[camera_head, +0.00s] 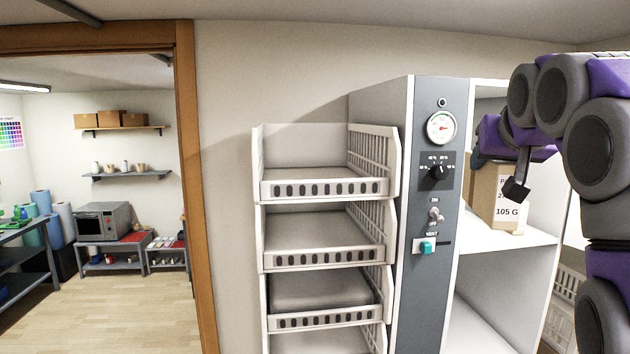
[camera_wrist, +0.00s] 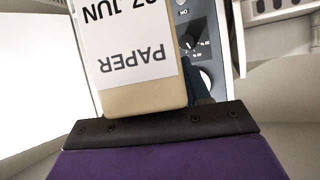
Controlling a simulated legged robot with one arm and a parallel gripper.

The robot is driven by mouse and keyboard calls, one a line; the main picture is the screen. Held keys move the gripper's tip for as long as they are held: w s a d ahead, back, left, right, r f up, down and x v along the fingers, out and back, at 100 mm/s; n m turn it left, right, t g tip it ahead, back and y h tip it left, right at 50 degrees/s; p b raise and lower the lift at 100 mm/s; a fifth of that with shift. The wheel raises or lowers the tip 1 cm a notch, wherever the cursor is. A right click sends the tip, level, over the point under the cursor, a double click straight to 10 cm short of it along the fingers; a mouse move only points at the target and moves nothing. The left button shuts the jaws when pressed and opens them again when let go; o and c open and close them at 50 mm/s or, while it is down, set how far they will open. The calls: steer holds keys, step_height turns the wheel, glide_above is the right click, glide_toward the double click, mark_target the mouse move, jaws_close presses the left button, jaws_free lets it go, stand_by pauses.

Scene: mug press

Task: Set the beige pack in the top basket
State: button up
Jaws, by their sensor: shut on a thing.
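The beige pack (camera_head: 484,190) stands on the white shelf of the open cabinet at the right, with a white label reading "105 G". My gripper (camera_head: 515,170) is at the pack, shut on it, with one dark finger in front of it. In the wrist view the pack (camera_wrist: 145,98) fills the upper middle, its label reading "PAPER" upside down, close against my gripper (camera_wrist: 160,125). The top basket (camera_head: 320,186) is the highest of a white stack left of the cabinet; its visible floor is empty. My arm hides part of the pack.
The grey control panel (camera_head: 428,220) with gauge, knob and switches stands between the baskets and the shelf. Lower baskets (camera_head: 325,257) sit below the top one. The cabinet's shelf (camera_head: 500,240) is bare around the pack. A doorway (camera_head: 188,150) opens at the left.

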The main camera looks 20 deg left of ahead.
steer(key=shift+s+a+r, duration=0.15)
steer(key=shift+s+r, duration=0.15)
steer(key=s+a+r+n+y+p, duration=0.1)
steer(key=s+a+r, duration=0.3)
steer(key=a, duration=0.4)
steer(key=shift+s+n+y+p, duration=0.35)
steer(key=shift+s+n+y, duration=0.05)
steer(key=shift+s, duration=0.35)
stand_by(1.8)
